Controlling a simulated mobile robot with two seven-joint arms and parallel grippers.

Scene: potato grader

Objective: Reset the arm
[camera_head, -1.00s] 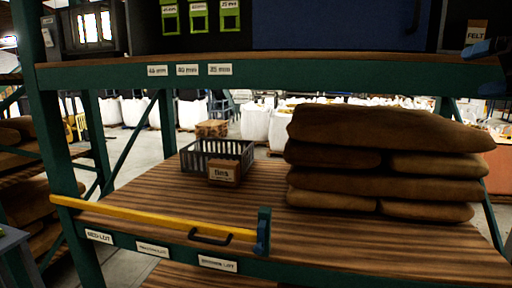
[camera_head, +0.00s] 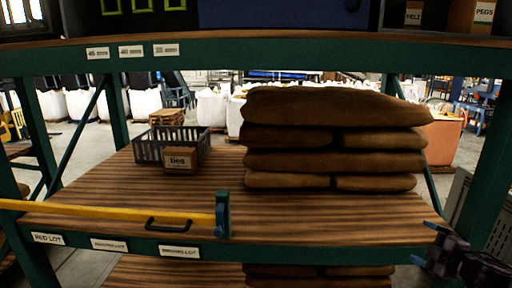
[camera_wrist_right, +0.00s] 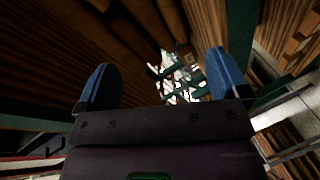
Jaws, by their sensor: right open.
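My right gripper (camera_head: 426,245) is at the lower right of the head view, in front of the rack near its right post. Its two blue fingers stand wide apart in the right wrist view (camera_wrist_right: 162,75), with nothing held between them. My left gripper is in neither current view.
A green rack's striped shelf (camera_head: 100,192) bears stacked brown sacks (camera_head: 335,137), a dark crate (camera_head: 150,147) and a small labelled box (camera_head: 181,160). A yellow bar (camera_head: 110,211) with a black handle runs along the front left. The rack's right post (camera_head: 487,185) stands close to my right gripper.

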